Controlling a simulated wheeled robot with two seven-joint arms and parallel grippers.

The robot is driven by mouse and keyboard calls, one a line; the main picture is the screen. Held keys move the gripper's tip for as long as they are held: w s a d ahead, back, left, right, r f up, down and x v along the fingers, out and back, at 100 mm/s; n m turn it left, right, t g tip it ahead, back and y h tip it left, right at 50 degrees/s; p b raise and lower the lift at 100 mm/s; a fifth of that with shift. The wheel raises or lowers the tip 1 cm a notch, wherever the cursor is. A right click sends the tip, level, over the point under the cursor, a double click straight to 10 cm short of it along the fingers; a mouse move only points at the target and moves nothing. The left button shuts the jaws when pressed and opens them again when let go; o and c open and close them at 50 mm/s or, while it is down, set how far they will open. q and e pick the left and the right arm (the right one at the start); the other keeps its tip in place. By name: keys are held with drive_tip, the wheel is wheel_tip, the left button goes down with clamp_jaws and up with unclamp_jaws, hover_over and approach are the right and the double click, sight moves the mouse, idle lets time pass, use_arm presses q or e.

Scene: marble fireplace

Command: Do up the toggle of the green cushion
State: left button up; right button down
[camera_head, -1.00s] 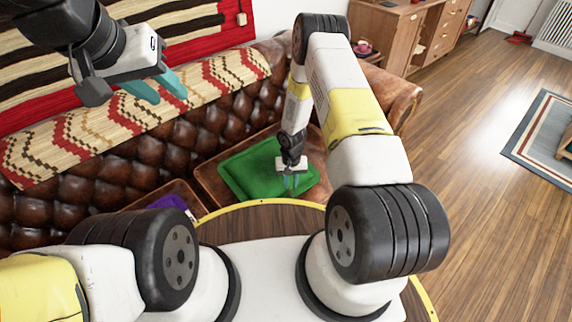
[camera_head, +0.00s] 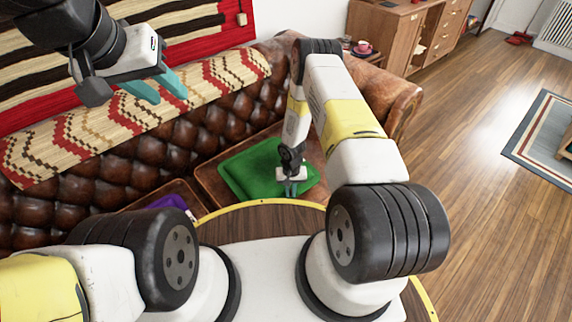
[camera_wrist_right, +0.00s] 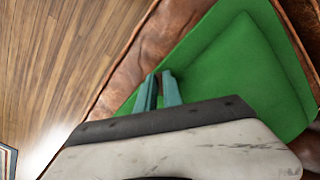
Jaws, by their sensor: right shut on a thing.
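The green cushion (camera_head: 250,170) lies on the brown leather seat; it also fills much of the right wrist view (camera_wrist_right: 240,70). A lighter seam or flap edge runs across it there. My right gripper (camera_head: 291,191) is down at the cushion's near edge, its teal fingers close together in the right wrist view (camera_wrist_right: 161,76). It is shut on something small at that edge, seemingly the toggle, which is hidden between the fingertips. The loop cannot be made out. My left gripper (camera_head: 158,88) is raised at the upper left, fingers apart and empty, far from the cushion.
The tufted sofa back (camera_head: 165,150) with a patterned woven throw (camera_head: 110,115) rises behind the seat. A purple thing (camera_head: 170,203) lies on the seat to the left. The sofa arm (camera_head: 385,95) stands at right; wooden floor is open beyond it.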

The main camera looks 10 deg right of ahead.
drive_tip(key=shift+n, duration=0.3)
drive_tip(key=n, duration=0.3)
drive_tip(key=shift+d, duration=0.1)
drive_tip(key=shift+d+n, duration=0.1)
drive_tip(key=shift+n, duration=1.5)
drive_tip(key=c, duration=1.8)
unclamp_jaws()
drive_tip(key=shift+o, duration=0.2)
